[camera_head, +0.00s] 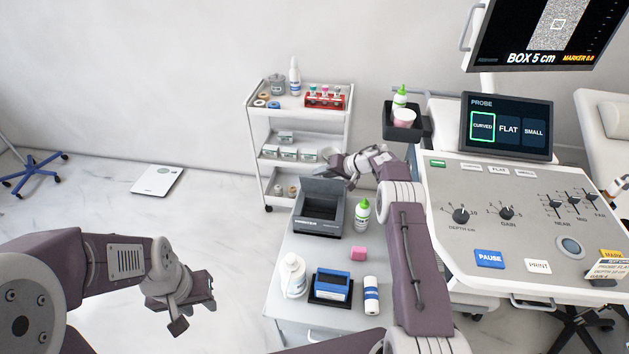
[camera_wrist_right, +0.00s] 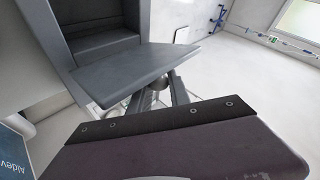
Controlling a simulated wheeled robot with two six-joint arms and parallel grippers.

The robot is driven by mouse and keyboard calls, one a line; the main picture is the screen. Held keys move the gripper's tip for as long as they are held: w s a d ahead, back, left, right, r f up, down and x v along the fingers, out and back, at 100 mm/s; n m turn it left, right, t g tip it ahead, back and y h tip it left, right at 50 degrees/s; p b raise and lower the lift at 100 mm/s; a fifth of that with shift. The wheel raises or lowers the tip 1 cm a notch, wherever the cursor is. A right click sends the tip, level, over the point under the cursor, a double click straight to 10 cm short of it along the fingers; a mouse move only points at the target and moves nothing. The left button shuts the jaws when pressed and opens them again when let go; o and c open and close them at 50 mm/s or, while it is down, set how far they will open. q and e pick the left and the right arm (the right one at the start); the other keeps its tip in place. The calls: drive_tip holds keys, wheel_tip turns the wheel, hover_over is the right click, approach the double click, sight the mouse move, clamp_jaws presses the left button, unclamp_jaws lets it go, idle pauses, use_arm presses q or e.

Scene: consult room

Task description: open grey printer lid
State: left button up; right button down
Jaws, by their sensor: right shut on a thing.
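The grey printer (camera_head: 319,226) stands at the back of the small white cart. Its lid (camera_head: 322,191) is raised and stands nearly upright at the back, with the dark inside showing. In the right wrist view the lid (camera_wrist_right: 135,72) tilts away from the printer body (camera_wrist_right: 60,40). My right gripper (camera_head: 345,168) reaches over from the right and is shut on the lid near its upper right corner. Its fingers (camera_wrist_right: 165,93) are partly hidden by the lid in the wrist view. My left gripper (camera_head: 192,305) is open and empty over the floor, left of the cart.
A green-capped bottle (camera_head: 362,214) stands just right of the printer. A shelf trolley (camera_head: 257,128) is behind; the ultrasound console (camera_head: 520,225) is right.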

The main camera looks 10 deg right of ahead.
drive_tip(key=shift+w+f, duration=0.1)
drive_tip(key=shift+w, duration=0.1)
use_arm(q)
drive_tip(key=shift+w+f, duration=0.3)
drive_tip(key=shift+w, duration=0.1)
use_arm(e)
drive_tip(key=shift+w+g, duration=0.1)
drive_tip(key=shift+g, duration=0.2)
use_arm(q)
drive_tip(key=shift+d, duration=0.1)
